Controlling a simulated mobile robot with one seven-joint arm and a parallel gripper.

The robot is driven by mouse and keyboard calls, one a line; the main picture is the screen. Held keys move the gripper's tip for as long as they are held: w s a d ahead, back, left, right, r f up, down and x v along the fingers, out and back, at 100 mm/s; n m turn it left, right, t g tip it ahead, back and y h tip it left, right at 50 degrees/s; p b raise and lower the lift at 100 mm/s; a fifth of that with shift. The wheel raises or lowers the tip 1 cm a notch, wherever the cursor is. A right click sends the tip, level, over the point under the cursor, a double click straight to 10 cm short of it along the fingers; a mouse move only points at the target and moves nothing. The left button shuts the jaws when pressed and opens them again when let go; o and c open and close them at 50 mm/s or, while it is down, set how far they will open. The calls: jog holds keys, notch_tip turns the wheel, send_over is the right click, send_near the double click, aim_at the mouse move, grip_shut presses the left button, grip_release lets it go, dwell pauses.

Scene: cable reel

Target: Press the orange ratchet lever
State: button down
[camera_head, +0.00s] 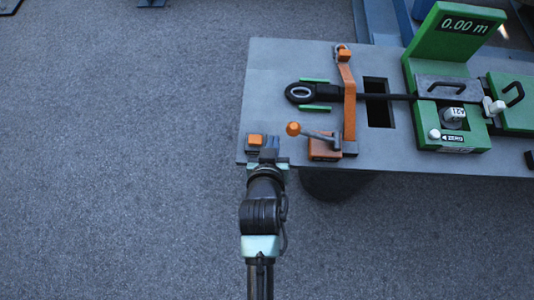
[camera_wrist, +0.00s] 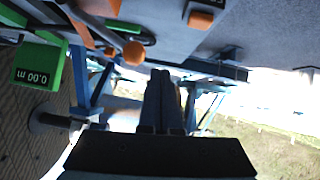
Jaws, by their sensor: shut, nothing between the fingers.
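Two orange parts are near my gripper, and I cannot tell for sure which is the ratchet lever. One is a small orange block on a grey mount (camera_head: 255,140) at the table's front left corner; it also shows at the top of the wrist view (camera_wrist: 201,19). The other is a grey rod with an orange ball knob (camera_head: 293,128), rising from an orange base (camera_head: 325,149); the knob shows in the wrist view (camera_wrist: 134,53). My gripper (camera_head: 271,143) is shut and empty, just right of the block and left of the knob. Contact cannot be told.
An orange strap (camera_head: 349,105) crosses the grey table (camera_head: 215,0). A black cable (camera_head: 393,97) runs over a dark slot (camera_head: 378,112) to a green meter (camera_head: 436,40) reading 0.00 m. Open floor lies left of the table.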

jog(key=v, duration=0.5)
jog(key=shift+s+a+r, duration=0.2)
jog(key=shift+s+a, duration=0.05)
dwell(1.1)
